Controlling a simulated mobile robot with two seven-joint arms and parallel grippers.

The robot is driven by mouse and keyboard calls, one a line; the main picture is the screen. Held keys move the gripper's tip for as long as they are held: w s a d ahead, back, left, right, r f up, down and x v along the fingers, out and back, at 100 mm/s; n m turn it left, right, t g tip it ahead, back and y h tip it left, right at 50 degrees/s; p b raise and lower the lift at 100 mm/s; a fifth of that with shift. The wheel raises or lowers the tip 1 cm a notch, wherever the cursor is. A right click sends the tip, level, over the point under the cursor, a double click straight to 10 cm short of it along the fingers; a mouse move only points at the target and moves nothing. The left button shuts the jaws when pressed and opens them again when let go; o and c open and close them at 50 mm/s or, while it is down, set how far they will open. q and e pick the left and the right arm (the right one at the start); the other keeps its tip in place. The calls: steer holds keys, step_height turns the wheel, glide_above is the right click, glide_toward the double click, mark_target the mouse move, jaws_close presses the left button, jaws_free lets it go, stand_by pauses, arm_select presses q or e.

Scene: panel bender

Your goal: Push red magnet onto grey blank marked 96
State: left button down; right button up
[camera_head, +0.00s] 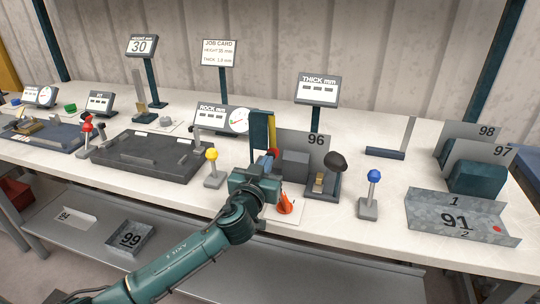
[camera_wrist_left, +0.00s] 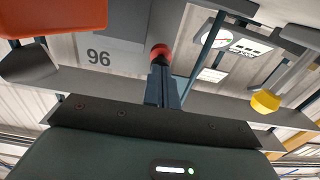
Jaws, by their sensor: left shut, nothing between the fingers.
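The grey blank marked 96 (camera_head: 316,139) stands upright behind a dark grey block; its number also shows in the left wrist view (camera_wrist_left: 98,57). A small round red piece, seemingly the red magnet (camera_head: 272,153), shows beside the blank's left edge; in the left wrist view the magnet (camera_wrist_left: 160,51) is at the fingertips. My left gripper (camera_wrist_left: 161,82) is shut, its fingers pointing at the magnet. Whether fingertips, magnet and blank touch, I cannot tell. In the head view my wrist hides the gripper's lower part. My right gripper is not in view.
An orange cone (camera_head: 285,204) stands close to my wrist. A yellow-knobbed lever (camera_head: 212,157) is to its left, and a black-knobbed device (camera_head: 334,163) and blue-knobbed lever (camera_head: 374,177) to its right. The bent blank 91 (camera_head: 434,215) lies at the right front.

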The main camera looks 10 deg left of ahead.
arm_select(q)
steer(key=shift+s, duration=2.4)
steer(key=shift+s+a, duration=0.15)
steer(key=shift+s, duration=2.6)
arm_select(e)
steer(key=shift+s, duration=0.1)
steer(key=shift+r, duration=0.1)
arm_select(q)
steer(key=s+d+f+m+g+h+p, duration=0.2)
steer(key=s+f+g, duration=0.5)
steer(key=s+f, duration=1.3)
steer(key=shift+s+m+h+p, duration=0.2)
steer(key=shift+m+h+p, duration=0.15)
steer(key=shift+p, duration=0.3)
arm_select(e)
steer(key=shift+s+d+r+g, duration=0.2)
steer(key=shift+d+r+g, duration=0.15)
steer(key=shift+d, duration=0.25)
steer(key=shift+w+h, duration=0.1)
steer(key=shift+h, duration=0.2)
